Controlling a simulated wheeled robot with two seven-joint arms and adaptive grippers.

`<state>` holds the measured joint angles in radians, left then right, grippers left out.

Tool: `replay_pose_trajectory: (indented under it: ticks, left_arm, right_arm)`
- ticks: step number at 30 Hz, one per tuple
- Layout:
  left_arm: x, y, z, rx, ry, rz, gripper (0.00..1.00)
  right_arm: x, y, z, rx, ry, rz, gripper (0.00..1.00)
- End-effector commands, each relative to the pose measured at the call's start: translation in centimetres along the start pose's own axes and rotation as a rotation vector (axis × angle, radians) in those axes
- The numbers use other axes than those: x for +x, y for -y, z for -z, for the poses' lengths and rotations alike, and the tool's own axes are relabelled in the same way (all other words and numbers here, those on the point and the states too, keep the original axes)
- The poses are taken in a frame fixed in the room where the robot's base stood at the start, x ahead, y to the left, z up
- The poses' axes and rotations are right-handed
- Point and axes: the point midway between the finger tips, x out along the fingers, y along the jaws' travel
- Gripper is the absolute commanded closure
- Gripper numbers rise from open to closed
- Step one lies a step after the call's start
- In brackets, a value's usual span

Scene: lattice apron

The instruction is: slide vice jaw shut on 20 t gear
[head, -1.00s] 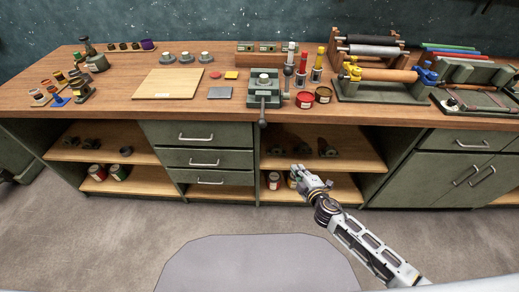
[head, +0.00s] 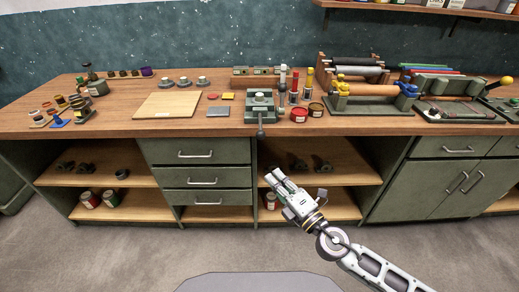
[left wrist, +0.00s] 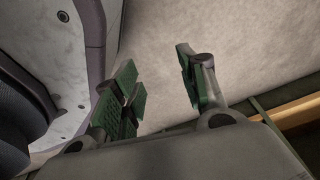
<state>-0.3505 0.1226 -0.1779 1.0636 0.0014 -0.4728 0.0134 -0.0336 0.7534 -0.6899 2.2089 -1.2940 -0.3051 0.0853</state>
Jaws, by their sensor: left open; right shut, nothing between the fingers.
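The vice (head: 260,106) is a green-grey block on the bench top near its front edge, with a round-knobbed handle hanging over the front. A small pale round part shows on top of the vice; I cannot tell at this size whether it is the 20 t gear or how far the jaw is from it. My right gripper (head: 279,180) is shut and empty, in front of the open shelves and below the vice. My left gripper (left wrist: 160,85) shows only in the left wrist view, open and empty above the floor.
The wooden bench (head: 60,123) runs across the view. Rollers on a stand (head: 365,100) are at the right.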

Motion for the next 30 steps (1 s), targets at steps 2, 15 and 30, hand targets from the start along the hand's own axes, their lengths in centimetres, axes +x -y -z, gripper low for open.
replay_pose_trajectory:
  ticks: [2, 15, 30]
  left_arm:
    - [0.0, 0.0, 0.0, 0.000, 0.000, 0.000, 0.58]
    - [-0.1, 0.3, -0.9, 0.003, 0.007, 0.003, 0.58]
    - [-0.2, 1.3, -3.5, 0.011, 0.030, 0.013, 0.58]
  right_arm:
    - [0.0, 0.0, 0.0, 0.001, 0.001, 0.000, 1.00]
    - [1.4, -0.1, -0.1, 0.003, 0.002, 0.000, 1.00]
    - [5.1, -0.1, -0.1, 0.002, 0.001, 0.000, 1.00]
